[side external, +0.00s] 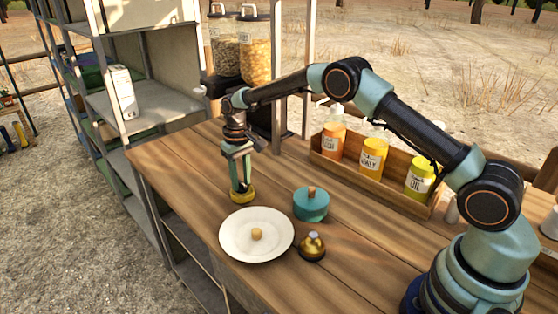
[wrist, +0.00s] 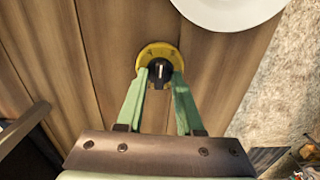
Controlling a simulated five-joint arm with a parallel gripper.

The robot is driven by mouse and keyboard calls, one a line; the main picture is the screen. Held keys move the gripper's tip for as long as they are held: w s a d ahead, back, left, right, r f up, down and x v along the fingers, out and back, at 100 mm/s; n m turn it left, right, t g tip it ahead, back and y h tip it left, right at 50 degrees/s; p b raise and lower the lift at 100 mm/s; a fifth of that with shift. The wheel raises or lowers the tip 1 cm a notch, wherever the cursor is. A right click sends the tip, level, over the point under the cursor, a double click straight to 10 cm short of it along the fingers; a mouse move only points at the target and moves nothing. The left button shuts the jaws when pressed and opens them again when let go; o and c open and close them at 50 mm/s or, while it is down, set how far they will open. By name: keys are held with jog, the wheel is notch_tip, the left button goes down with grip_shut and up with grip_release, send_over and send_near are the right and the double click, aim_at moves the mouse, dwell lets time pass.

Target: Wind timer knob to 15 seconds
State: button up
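The timer is a yellow disc (side external: 242,195) lying flat on the wooden table near its left edge. In the wrist view its yellow face (wrist: 157,50) carries a black knob (wrist: 160,74) with a pale pointer line. My gripper (side external: 241,187) points straight down over the timer. In the wrist view the green fingers of my gripper (wrist: 160,75) are spread, one on each side of the knob, with the narrow middle of the knob standing between them. Whether the tips touch the knob's sides is hard to see. The dial's markings are too small to read.
A white plate (side external: 235,244) with a small tan knob-like piece lies just in front of the timer. A wooden crate (side external: 400,190) holds bottles behind. Jars (side external: 254,50) stand at the back.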

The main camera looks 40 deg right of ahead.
jog(key=shift+r, duration=0.15)
dwell(0.4)
jog(key=shift+r, duration=3.4)
jog(key=s+d+r+t, duration=0.2)
jog(key=s+r+t, duration=0.1)
jog(key=s+r, duration=1.05)
jog(key=s+d+t, duration=0.1)
jog(key=s+t, duration=0.1)
jog(key=s, duration=1.1)
jog(key=shift+s+d+r+t, duration=0.25)
jog(key=shift+s+r+t, duration=0.05)
jog(key=shift+s+r, duration=0.1)
